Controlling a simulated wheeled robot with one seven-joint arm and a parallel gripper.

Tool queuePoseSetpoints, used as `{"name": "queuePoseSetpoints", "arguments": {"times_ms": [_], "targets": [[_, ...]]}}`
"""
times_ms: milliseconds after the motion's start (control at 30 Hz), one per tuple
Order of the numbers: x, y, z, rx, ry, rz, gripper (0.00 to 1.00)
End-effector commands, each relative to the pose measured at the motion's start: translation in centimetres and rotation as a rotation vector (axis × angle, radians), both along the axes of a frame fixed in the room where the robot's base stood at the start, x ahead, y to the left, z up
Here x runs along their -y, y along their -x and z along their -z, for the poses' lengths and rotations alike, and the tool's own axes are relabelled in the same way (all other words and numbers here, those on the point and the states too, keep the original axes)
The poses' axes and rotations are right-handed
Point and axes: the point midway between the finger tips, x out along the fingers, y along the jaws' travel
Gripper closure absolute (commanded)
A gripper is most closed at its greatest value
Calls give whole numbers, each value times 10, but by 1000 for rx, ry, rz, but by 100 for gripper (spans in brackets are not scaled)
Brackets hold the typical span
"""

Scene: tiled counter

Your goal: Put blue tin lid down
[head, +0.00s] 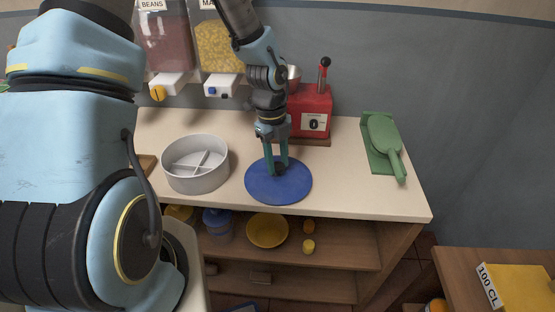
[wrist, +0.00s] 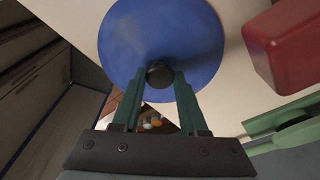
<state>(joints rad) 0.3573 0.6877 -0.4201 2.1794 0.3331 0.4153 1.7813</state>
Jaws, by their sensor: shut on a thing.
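The blue tin lid (head: 262,190) is a flat round disc with a dark knob at its middle. It is at the front part of the counter, and its near edge reaches about the counter's front edge. My gripper (head: 277,168) points down and is shut on the lid's knob. In the wrist view the lid (wrist: 160,30) fills the top middle, and the fingertips (wrist: 160,76) pinch the black knob. I cannot tell whether the lid touches the counter or is just above it.
A round grey divided tin (head: 195,181) stands open left of the lid. A red machine (head: 311,112) stands behind, and a green scoop (head: 384,147) lies on the right. Bare counter (head: 345,185) lies between lid and scoop. Below, a shelf holds a yellow bowl (head: 267,232).

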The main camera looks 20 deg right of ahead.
Motion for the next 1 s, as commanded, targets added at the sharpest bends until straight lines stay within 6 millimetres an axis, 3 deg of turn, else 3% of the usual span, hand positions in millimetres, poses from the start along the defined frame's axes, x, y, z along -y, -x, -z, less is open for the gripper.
{"name": "queuePoseSetpoints", "arguments": {"times_ms": [33,300,633,767,1000], "targets": [[0,0,1,0,0,0,55],[0,0,0,0,0,0,28],[0,-1,-6,2,2,0,28],[-1,-5,-24,5,4,-3,28],[-4,-12,-75,5,2,-4,28]]}}
